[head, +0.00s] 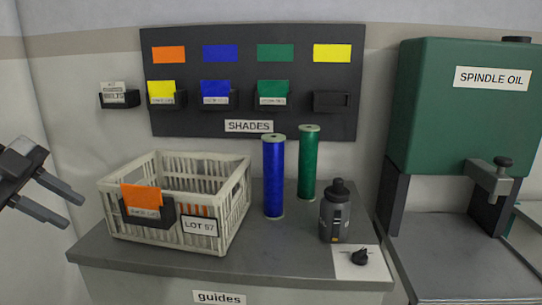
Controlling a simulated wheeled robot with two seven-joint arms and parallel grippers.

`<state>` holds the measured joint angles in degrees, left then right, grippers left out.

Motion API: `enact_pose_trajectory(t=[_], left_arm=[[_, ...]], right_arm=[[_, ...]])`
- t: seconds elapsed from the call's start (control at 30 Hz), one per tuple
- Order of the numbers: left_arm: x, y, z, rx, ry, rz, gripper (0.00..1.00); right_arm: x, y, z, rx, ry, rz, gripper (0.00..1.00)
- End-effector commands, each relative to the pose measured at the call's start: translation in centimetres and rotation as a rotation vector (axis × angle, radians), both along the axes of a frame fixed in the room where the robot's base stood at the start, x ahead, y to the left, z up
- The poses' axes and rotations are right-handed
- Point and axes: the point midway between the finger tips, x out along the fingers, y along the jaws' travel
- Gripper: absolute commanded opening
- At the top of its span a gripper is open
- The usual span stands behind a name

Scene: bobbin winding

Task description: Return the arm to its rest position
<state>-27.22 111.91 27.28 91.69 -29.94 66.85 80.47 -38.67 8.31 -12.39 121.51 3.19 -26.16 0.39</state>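My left gripper (73,211) is at the left edge of the head view, left of the white crate and apart from it. Its two fingers are spread with nothing visible between them. Only the end of the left arm shows, over the pale wall. My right gripper is not in view.
A white crate (226,222) labelled LOT 57 stands on the grey counter (190,268), an orange card (141,197) in its front holder. Blue (274,177) and green (308,164) bobbins and a dark bottle (336,212) stand to its right. A shades board (255,62) and a spindle oil tank (455,130) are behind.

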Motion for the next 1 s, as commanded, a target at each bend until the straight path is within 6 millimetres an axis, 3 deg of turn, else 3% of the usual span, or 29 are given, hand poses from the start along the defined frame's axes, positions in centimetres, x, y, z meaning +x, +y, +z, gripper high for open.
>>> enact_pose_trajectory(t=[0.03, 0.23, 0.37, 0.47, 0.57, 0.7, 0.9, 1.0], left_arm=[[-0.2, 0.9, -2.7, -0.110, -0.037, 0.047, 0.30], [-0.9, 2.6, -12.3, -0.428, -0.232, 0.327, 0.30], [-2.5, 2.4, -18.9, -0.543, -0.297, 0.580, 0.30], [-4.4, 1.1, -24.1, -0.584, -0.296, 0.786, 0.30], [-6.9, -1.6, -28.9, -0.592, -0.241, 0.980, 0.30], [-10.5, -7.5, -34.1, -0.570, -0.089, 1.192, 0.30], [-14.0, -15.9, -36.7, -0.539, 0.143, 1.307, 0.30], [-14.7, -18.2, -36.8, -0.532, 0.205, 1.314, 0.30]], right_arm=[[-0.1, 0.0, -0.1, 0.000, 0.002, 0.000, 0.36], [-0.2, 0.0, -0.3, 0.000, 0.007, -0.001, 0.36], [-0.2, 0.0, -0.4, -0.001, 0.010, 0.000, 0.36], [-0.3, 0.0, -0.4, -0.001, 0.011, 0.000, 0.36], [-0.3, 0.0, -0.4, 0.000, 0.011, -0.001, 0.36], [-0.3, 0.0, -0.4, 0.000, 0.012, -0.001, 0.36], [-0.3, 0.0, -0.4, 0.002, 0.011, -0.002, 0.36], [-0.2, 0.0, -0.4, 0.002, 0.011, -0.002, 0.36]])
